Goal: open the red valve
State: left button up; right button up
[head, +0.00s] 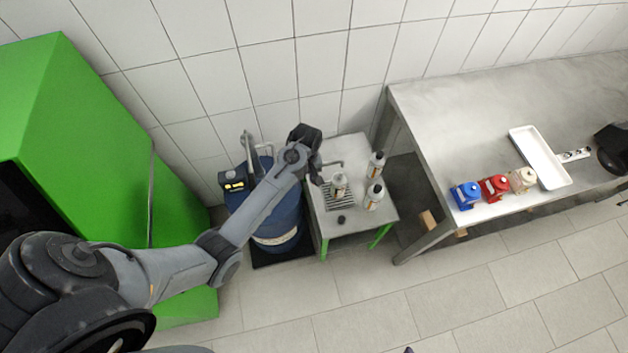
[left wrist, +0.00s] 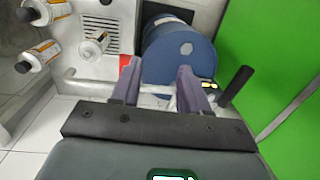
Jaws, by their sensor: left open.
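My left gripper (head: 316,176) is above the left edge of the small green-legged table in the head view. In the left wrist view its two purple-grey fingers (left wrist: 157,72) are apart, with nothing held between them. A small red part (left wrist: 125,60), which seems to be the red valve, shows just beyond the left fingertip; the finger hides most of it. A bent grey pipe (left wrist: 85,83) runs below it and passes behind the fingers. In the head view the arm hides the red part. I cannot tell whether a finger touches it.
A blue drum (head: 285,222) stands left of the small table; it also shows beyond the fingers (left wrist: 185,52). White bottles (head: 373,197) stand near the gripper on the table. A green cabinet (head: 90,130) is at left. A steel bench (head: 470,110) holds red (head: 494,188) and blue (head: 465,195) devices.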

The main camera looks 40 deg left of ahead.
pick_arm(q)
jog(key=w+r+t, duration=0.1)
jog(key=w+r, duration=0.3)
jog(key=w, duration=0.1)
notch_tip(320, 180, down, 10)
jog(key=shift+d+f, duration=0.1)
dwell(0.4)
grip_shut()
